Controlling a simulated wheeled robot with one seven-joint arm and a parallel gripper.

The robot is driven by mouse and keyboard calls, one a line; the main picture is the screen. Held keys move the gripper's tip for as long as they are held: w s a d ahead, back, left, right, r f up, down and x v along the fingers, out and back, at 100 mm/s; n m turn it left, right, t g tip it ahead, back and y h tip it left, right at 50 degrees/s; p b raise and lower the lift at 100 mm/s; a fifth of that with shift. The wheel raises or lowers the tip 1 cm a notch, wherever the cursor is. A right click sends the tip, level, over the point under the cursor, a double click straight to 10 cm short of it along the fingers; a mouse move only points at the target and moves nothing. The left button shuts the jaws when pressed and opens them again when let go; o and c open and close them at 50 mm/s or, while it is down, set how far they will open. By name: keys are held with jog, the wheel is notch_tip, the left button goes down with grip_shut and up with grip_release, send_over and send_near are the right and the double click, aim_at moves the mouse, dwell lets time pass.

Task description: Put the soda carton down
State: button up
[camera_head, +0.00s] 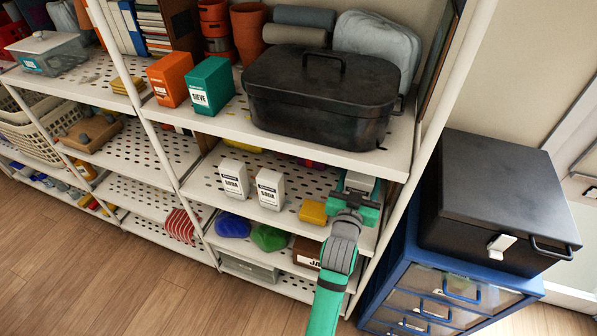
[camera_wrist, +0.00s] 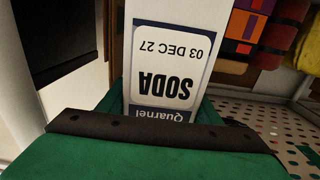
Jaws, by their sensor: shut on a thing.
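A white soda carton (camera_wrist: 165,60) fills the middle of the wrist view, its SODA label upside down there. In the head view this carton (camera_head: 358,182) shows only in part, behind my gripper (camera_head: 354,206), at the right end of the middle shelf (camera_head: 290,217). My gripper is shut on the carton. In the wrist view the green gripper with its dark edge hides the carton's near end. I cannot tell whether the carton touches the shelf. Two more white soda cartons, one on the left (camera_head: 234,178) and one on the right (camera_head: 270,188), stand upright on the same shelf.
A yellow block (camera_head: 312,211) lies on the shelf just left of my gripper. A white post (camera_head: 400,190) stands close on the right, with a blue drawer unit (camera_head: 400,262) beyond it. A black roasting pan (camera_head: 320,95) sits on the shelf above.

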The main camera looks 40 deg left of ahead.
jog(key=shift+w+f, duration=0.15)
jog(key=shift+w, duration=0.15)
notch_tip(320, 180, down, 10)
jog(key=shift+r, duration=0.2)
jog(key=shift+f, duration=0.1)
jog(key=o, duration=1.3)
jog(key=shift+f, duration=0.1)
